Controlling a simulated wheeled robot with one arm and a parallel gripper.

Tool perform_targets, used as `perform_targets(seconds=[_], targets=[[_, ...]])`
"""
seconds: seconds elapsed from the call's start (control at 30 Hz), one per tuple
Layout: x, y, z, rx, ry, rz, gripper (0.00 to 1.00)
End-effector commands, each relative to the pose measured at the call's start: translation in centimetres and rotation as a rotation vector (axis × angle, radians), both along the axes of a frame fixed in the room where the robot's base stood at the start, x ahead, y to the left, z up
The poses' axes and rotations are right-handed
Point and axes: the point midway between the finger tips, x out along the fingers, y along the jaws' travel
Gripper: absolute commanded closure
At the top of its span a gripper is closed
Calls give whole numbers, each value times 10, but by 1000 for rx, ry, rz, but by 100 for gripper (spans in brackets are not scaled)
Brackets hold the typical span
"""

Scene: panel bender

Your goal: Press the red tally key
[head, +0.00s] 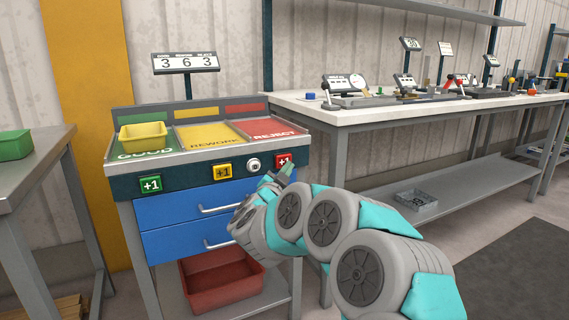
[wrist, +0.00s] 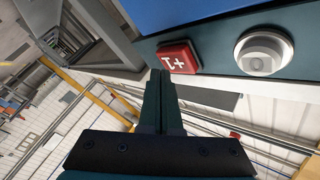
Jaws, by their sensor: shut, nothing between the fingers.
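The red tally key (head: 284,160) is a red square button marked +1 at the right end of the station's dark front strip. It also shows in the wrist view (wrist: 178,57), upper middle. My gripper (head: 288,172) is shut and empty, its fingertips just below and in front of the red key in the head view. In the wrist view my fingertips (wrist: 160,74) are close beside the key's lower left edge. I cannot tell whether they touch it. The key's face is largely uncovered.
Left of the red key are a round silver button (head: 253,165), a yellow +1 key (head: 222,172) and a green +1 key (head: 150,184). Blue drawers (head: 200,203) with protruding handles lie below. A counter display (head: 186,61) reads 3 6 3. A workbench (head: 400,108) stands at right.

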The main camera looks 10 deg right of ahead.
Motion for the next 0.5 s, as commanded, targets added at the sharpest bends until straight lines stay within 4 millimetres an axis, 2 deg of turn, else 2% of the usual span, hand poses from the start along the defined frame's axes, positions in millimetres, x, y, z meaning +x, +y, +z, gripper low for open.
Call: perform_targets(seconds=[0.37, 0.5], targets=[[-2, -1, 0, 0, 0, 0, 100], [-9, -3, -1, 1, 2, 1, 100]])
